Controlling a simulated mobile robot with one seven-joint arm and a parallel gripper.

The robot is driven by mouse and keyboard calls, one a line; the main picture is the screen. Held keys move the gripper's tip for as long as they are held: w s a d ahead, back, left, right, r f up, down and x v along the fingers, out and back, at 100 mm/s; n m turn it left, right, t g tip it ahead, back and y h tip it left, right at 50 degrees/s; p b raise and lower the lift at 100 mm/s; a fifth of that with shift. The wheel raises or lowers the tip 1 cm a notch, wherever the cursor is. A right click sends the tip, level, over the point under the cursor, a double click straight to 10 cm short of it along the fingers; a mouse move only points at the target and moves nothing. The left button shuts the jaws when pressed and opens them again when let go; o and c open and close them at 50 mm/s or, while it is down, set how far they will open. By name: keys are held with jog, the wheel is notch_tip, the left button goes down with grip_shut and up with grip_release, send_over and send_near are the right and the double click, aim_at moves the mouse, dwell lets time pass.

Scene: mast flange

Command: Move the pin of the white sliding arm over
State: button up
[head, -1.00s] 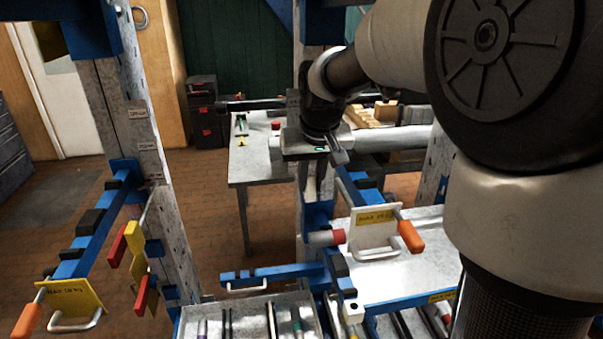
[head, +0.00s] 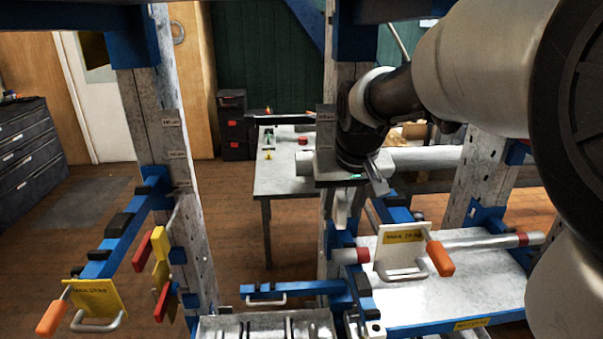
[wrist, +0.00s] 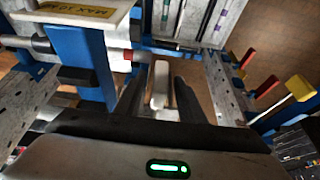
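The white sliding arm is a blue beam (head: 398,212) on the centre post, with a white plate (head: 394,243), a yellow label and a metal handle (head: 401,273). A pin with an orange grip (head: 440,258) sits at the plate's right side. In the wrist view the white plate (wrist: 105,9) is at the upper left and the blue beam (wrist: 82,62) below it; the pin is not seen there. My gripper (head: 378,178) is above and left of the plate, apart from the pin. Its fingers (wrist: 158,82) look open, with a pale bar between them; I cannot tell whether they touch it.
A steel bar with red ends (head: 490,241) lies behind the plate. A second blue arm with a yellow plate (head: 97,297) and orange grip is on the left post. A slotted tray (head: 215,325) and a blue-edged shelf (head: 460,290) are below.

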jog(key=p+v, duration=0.1)
jog(key=v, duration=1.6)
jog(key=shift+r, duration=0.15)
jog(key=shift+s, duration=0.1)
